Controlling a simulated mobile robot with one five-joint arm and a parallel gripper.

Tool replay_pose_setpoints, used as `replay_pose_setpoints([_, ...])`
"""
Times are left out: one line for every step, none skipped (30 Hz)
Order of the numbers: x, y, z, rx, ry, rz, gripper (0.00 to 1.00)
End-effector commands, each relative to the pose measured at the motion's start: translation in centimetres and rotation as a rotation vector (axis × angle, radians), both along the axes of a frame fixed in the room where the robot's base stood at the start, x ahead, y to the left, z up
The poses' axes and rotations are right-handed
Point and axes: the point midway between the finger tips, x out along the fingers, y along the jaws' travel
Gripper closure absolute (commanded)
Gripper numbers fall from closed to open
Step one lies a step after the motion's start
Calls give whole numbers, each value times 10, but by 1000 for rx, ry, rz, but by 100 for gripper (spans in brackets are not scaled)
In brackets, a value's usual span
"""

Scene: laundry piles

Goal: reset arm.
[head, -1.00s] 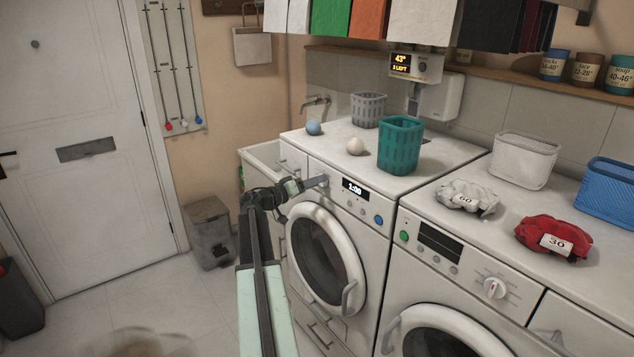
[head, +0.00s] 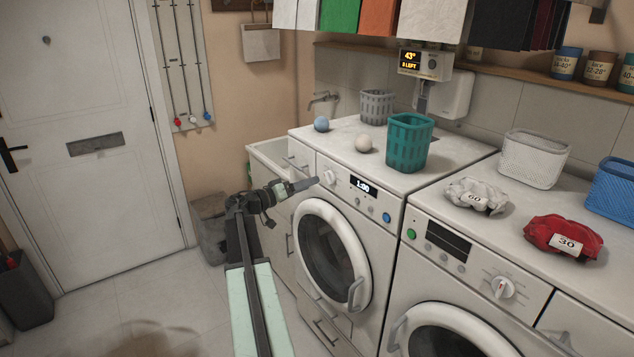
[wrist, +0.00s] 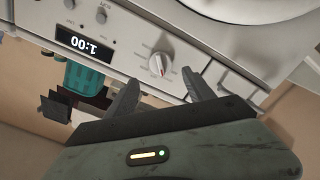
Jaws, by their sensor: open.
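My gripper (head: 303,185) is in front of the left washing machine (head: 374,245), close to the white dial (head: 329,178) on its panel. In the wrist view my gripper (wrist: 165,92) shows two dark fingers spread apart with nothing between them. The dial (wrist: 160,64), with a red mark, shows just beyond and between the fingertips, apart from them. The machine's display (head: 364,187) reads 1:00. My arm reaches up from the bottom of the head view.
A teal basket (head: 407,142), a grey basket (head: 377,107), a blue ball (head: 321,123) and a white ball (head: 364,144) stand on the left machine. White laundry (head: 477,195) and red laundry (head: 564,237) lie on the right machine.

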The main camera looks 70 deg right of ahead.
Motion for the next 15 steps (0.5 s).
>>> replay_pose_setpoints([2,4,0,1,0,1,38])
replay_pose_setpoints([3,6,0,0,0,1,38])
replay_pose_setpoints([4,7,0,1,0,1,38])
replay_pose_setpoints([5,7,0,1,0,1,38])
replay_pose_setpoints([5,7,0,1,0,1,38])
replay_pose_setpoints([5,7,0,0,0,0,38])
replay_pose_setpoints([5,7,0,0,0,0,38])
replay_pose_setpoints([5,7,0,0,0,0,38])
replay_pose_setpoints([5,7,0,0,0,0,38])
replay_pose_setpoints([5,7,0,0,0,0,38])
replay_pose_setpoints([5,7,0,0,0,0,38])
replay_pose_setpoints([5,7,0,0,0,0,38])
replay_pose_setpoints([5,7,0,0,0,0,38])
replay_pose_setpoints([5,7,0,0,0,0,38])
replay_pose_setpoints([4,7,0,0,0,0,38])
